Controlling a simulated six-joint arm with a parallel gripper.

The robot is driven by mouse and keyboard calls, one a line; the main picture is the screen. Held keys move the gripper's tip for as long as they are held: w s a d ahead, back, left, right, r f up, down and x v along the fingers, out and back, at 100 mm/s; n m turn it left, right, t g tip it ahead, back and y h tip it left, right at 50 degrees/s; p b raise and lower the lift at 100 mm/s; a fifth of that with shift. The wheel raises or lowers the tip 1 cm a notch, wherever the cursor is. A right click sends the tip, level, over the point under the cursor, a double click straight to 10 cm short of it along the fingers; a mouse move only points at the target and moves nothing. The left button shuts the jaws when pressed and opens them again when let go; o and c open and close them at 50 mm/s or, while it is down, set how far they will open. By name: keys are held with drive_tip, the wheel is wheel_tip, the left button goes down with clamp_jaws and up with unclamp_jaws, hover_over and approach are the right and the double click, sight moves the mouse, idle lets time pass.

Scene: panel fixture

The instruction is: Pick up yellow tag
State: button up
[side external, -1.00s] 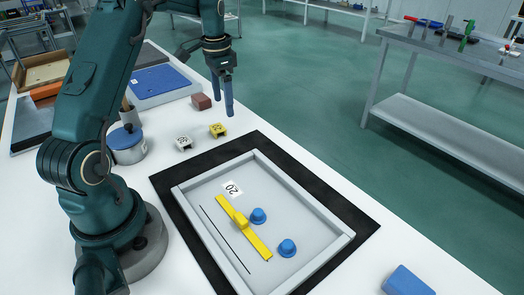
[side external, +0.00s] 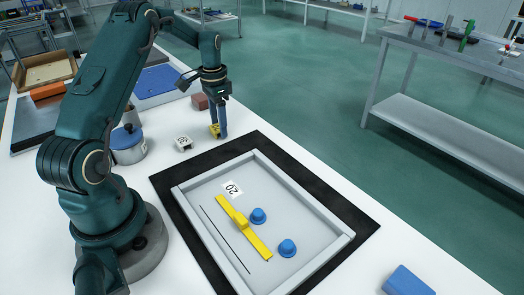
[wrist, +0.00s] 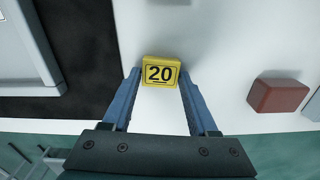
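The yellow tag (side external: 214,132) is a small block marked 20, resting on the white table beyond the panel. It also shows in the wrist view (wrist: 160,71), with its number facing the camera. My gripper (side external: 220,136) points down at the tag and partly hides it in the side view. In the wrist view the blue fingertips (wrist: 160,74) are spread, one on each side of the tag. The finger gap looks about as wide as the tag; I cannot tell whether they touch it.
A white tag (side external: 183,143) lies to the left. A reddish block (side external: 200,101) stands behind, also in the wrist view (wrist: 278,95). The framed grey panel (side external: 305,273) in front carries a yellow lever (side external: 258,243) and two blue knobs. A blue-lidded pot (side external: 128,152) stands left.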

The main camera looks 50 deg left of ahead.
drive_tip(key=c, duration=0.7)
drive_tip(key=shift+r, duration=0.1)
